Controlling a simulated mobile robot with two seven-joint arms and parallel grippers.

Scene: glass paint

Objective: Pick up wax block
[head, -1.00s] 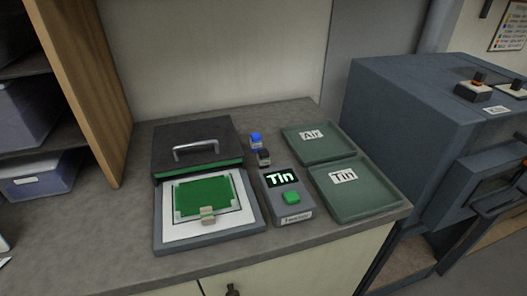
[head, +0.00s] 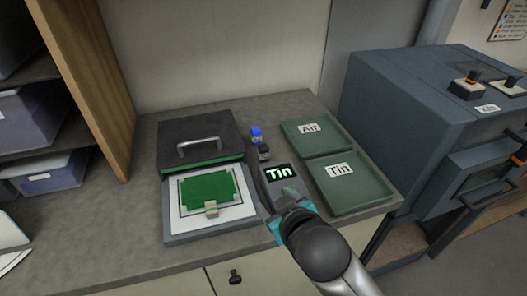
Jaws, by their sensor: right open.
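The wax block appears to be the small beige block (head: 211,209). It rests at the front edge of the green panel (head: 209,190), which lies on a white sheet in a grey frame (head: 212,235). My right gripper (head: 284,199) comes in from the lower right, to the right of the block and apart from it. It is open, with nothing visible in it. It covers the lower part of the grey device (head: 270,187) with the lit "Tin" screen (head: 279,172), hiding its green button. My left gripper is not in view.
A black lid with a metal handle (head: 198,146) sits behind the frame. Small blue (head: 256,134) and dark (head: 264,152) items stand beside it. Green trays marked Air (head: 305,145) and Tin (head: 358,193) lie right. A large blue-grey kiln (head: 400,105) stands further right. The left counter is mostly bare.

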